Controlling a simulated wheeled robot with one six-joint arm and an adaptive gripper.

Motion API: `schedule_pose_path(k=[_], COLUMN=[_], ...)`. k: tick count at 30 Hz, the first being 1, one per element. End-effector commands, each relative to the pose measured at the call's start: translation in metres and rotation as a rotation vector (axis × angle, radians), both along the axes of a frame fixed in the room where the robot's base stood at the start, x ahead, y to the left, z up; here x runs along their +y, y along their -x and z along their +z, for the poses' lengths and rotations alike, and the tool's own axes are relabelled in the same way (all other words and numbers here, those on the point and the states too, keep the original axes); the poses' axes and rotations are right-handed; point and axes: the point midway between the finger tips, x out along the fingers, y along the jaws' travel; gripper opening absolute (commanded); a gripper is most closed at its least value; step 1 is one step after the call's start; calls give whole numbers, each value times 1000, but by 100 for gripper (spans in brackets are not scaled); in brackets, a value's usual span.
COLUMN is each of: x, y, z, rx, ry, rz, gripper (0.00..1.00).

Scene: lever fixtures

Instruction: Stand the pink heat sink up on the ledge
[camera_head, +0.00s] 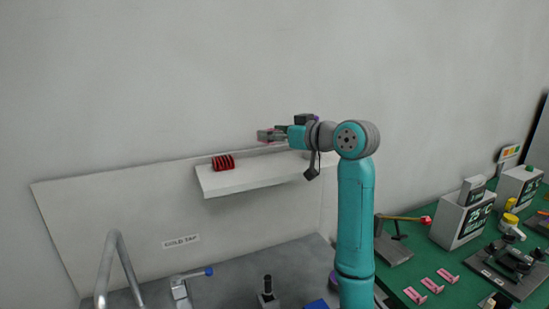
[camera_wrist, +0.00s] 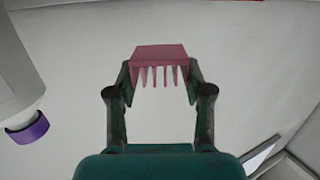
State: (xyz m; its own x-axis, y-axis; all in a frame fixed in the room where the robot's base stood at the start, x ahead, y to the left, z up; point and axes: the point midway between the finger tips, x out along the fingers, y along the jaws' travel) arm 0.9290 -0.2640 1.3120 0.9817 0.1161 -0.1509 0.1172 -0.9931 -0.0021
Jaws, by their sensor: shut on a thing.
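The pink heat sink (camera_wrist: 160,54) is a small block with several thin fins. In the wrist view it sits between the fingertips of my gripper (camera_wrist: 161,78), which is shut on it, with the fins pointing toward the palm. In the head view my gripper (camera_head: 268,135) reaches left above the white ledge (camera_head: 245,179), close to the wall. The heat sink is hard to make out there. It appears held above the ledge, but I cannot tell the exact gap.
A red ribbed piece (camera_head: 223,162) stands on the ledge's left part. The wrist view shows a white bottle-like thing with a purple band (camera_wrist: 27,132) at left. Below are a metal tap (camera_head: 112,245) and a blue-tipped lever (camera_head: 208,271). A green bench (camera_head: 425,270) with fixtures lies right.

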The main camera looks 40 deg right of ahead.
Motion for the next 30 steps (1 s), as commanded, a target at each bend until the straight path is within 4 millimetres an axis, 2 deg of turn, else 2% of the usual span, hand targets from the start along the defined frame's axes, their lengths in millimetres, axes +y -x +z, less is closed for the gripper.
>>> schedule_pose_path(k=[3,10,17,29,30], x=[0,1,1,1,1], y=[0,0,0,0,0], z=[-19,-34,-62,-67,-66], rx=[2,0,1,-1,-2], ry=[-2,0,-1,0,0], rz=[0,0,0,-1,-1], gripper=[16,16,16,16,61])
